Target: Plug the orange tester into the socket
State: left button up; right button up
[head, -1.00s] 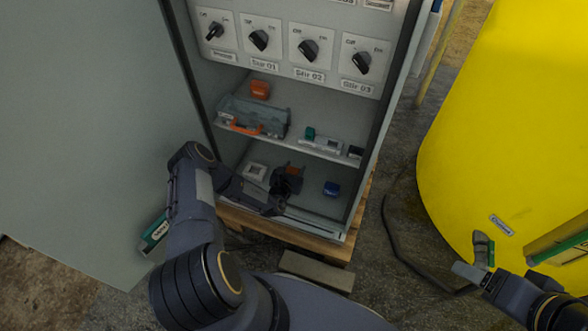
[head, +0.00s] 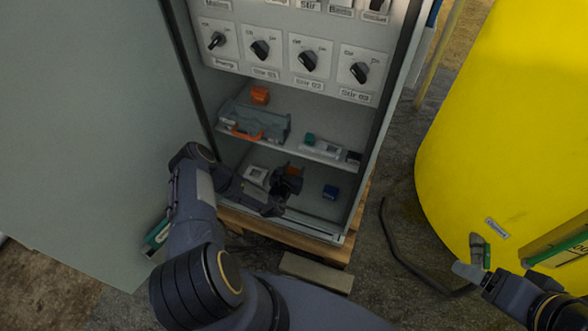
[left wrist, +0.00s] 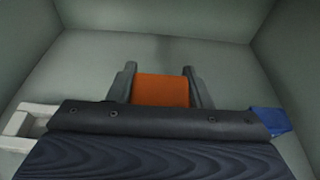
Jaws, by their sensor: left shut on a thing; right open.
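My left gripper (head: 286,184) reaches into the bottom compartment of the open cabinet and is shut on an orange block (head: 293,171), which looks like the tester. In the left wrist view the orange block (left wrist: 162,90) sits between the two dark fingers; its front end is hidden. A switch panel (head: 307,82) is above, with a label at its top right that seems to read "Socket" (head: 375,17); the socket itself is cut off or unclear. My right gripper (head: 474,262) is open and empty, outside the cabinet by the yellow tank.
A white square frame (head: 256,176) lies left of my left gripper and a blue block (head: 331,192) right of it. The yellow tank (head: 510,120) stands right.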

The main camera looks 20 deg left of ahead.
pick_arm(q)
jog(key=shift+a, duration=0.1)
jog(key=shift+s+a+r+b, duration=0.1)
jog(key=shift+s+a+b, duration=0.05)
jog(key=shift+a, duration=1.05)
jog(key=shift+s+a+f+b, duration=0.1)
jog(key=shift+s+a, duration=0.05)
jog(key=shift+a, duration=1.1)
jog(key=shift+s+a+r+b, duration=0.1)
jog(key=shift+s+a+b, duration=0.05)
jog(key=shift+a, duration=1.05)
jog(key=shift+s+a+r+b, duration=0.15)
jog(key=shift+a+b, duration=0.2)
jog(key=shift+a, duration=0.9)
jog(key=shift+s+a+f+b, duration=0.15)
jog(key=shift+a+b, duration=0.15)
jog(key=shift+a, duration=0.95)
jog(key=shift+s+a+r+b, duration=0.15)
jog(key=shift+a+b, duration=0.2)
jog(key=shift+a, duration=0.9)
jog(key=shift+f+b, duration=0.35)
jog(key=shift+f, duration=0.3)
jog(key=shift+f, duration=0.15)
jog(key=shift+f+b, duration=0.3)
jog(key=shift+f, duration=0.1)
